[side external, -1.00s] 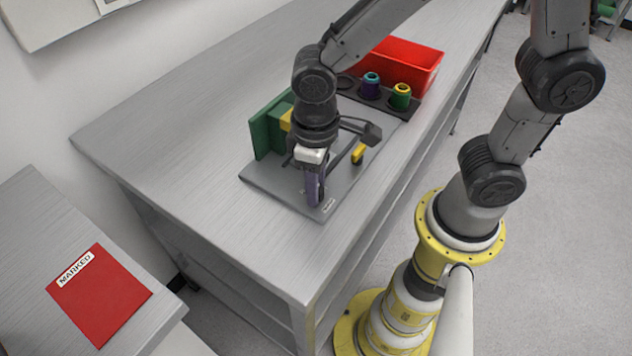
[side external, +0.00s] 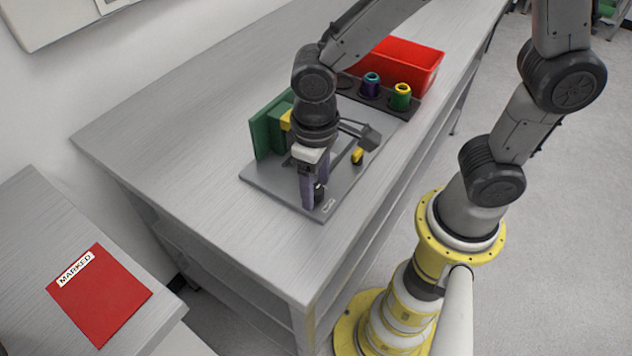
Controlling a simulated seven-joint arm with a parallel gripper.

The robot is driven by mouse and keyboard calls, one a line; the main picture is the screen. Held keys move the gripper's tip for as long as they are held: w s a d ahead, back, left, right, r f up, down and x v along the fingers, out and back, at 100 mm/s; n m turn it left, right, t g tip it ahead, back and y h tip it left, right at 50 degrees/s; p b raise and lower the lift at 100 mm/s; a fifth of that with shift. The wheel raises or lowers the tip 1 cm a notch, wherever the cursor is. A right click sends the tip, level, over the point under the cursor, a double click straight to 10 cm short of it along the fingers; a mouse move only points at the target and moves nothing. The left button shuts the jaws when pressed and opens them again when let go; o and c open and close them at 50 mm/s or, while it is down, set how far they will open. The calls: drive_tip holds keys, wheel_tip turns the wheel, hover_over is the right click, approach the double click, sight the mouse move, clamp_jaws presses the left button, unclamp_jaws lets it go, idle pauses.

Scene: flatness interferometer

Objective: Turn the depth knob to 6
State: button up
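The flatness interferometer is a grey base plate (side external: 262,181) on the bench, with a green upright block (side external: 267,136) at its back left. A small dark round part (side external: 320,193), which looks like the depth knob, stands near the plate's front corner beside a white label (side external: 328,206). My gripper (side external: 314,194) points down over that corner. Its purple-grey fingers show apart, with the dark part at their tips. I cannot tell whether they touch or clamp it. The knob's scale and setting are too small to read.
A yellow-tipped part (side external: 357,156) stands on the plate right of my gripper. Behind are a dark rack (side external: 387,104) with a purple-teal piece (side external: 370,86) and a green-yellow piece (side external: 400,97), and a red bin (side external: 425,62). The bench's left side is clear. A red "MARKED" sheet (side external: 105,300) lies front left.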

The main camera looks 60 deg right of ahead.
sight(315, 190)
idle(0.3)
wheel_tip(315, 190, up, 14)
idle(0.5)
drive_tip(key=shift+f, duration=0.1)
drive_tip(key=s+d+r+m+t, duration=0.2)
drive_tip(key=s+d+r+m, duration=0.1)
drive_tip(key=d, duration=0.5)
drive_tip(key=s+d+f+n+t, duration=0.1)
drive_tip(key=s+d+f+t, duration=0.2)
drive_tip(key=s+d, duration=0.2)
drive_tip(key=shift+t, duration=0.3)
